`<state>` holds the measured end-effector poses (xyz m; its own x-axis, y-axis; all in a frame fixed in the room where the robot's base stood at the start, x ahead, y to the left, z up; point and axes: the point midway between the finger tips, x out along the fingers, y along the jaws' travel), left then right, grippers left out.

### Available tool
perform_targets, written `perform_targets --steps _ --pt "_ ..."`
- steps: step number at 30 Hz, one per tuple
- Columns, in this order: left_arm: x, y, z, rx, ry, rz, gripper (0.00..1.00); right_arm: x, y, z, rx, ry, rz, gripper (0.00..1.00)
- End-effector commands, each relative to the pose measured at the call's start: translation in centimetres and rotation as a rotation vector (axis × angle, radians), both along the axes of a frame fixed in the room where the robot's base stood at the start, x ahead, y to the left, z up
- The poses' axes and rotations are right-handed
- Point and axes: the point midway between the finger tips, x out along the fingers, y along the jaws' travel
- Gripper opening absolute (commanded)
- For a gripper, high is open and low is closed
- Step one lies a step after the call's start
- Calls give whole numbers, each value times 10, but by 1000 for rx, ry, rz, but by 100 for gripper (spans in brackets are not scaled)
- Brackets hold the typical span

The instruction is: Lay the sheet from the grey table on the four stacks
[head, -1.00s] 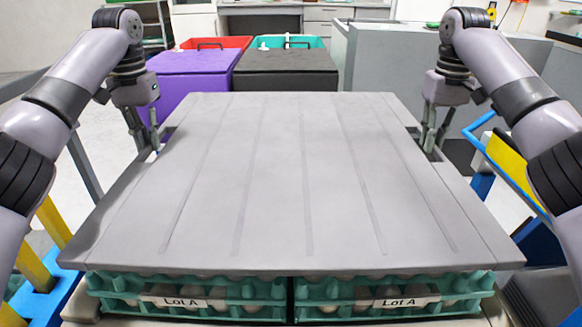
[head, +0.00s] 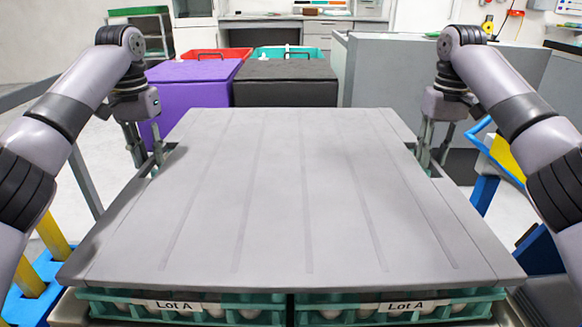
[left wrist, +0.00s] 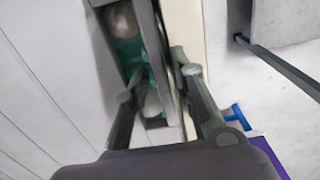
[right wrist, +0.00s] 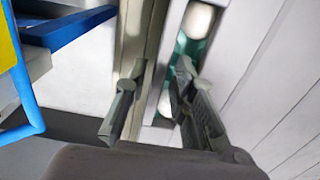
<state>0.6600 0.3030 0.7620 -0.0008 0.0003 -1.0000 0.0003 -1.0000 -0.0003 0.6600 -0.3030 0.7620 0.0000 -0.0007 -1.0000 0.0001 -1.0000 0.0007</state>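The grey sheet (head: 300,190) lies flat over the teal egg trays marked Lot A, the left front stack (head: 190,306) and the right front stack (head: 400,306). Its near edge appears to touch their tops. It hides the rear stacks, though teal and eggs show through its side slots in the left wrist view (left wrist: 133,52) and right wrist view (right wrist: 190,45). My left gripper (head: 146,160) straddles the left slot's rim, one finger inside. My right gripper (head: 432,160) straddles the right rim likewise. Both look open, with small gaps beside the rims.
A purple box (head: 190,90) and a black box (head: 286,85) stand behind the sheet, with a grey cabinet (head: 400,75) to their right. Blue and yellow frames stand at the left (head: 45,275) and right (head: 490,165).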

Motion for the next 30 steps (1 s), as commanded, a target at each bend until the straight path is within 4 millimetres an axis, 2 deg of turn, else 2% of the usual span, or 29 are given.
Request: perform_targets --steps 11,17,23,30 --pt "0 0 0 0 0 0 32 0 0 0 0 0 0 32" --pt "0 0 8 0 0 0 32 0 0 8 0 0 0 32" --pt "0 0 28 0 0 0 32 0 0 28 0 0 0 32" --pt "0 0 59 0 0 0 32 0 0 59 0 0 0 32"
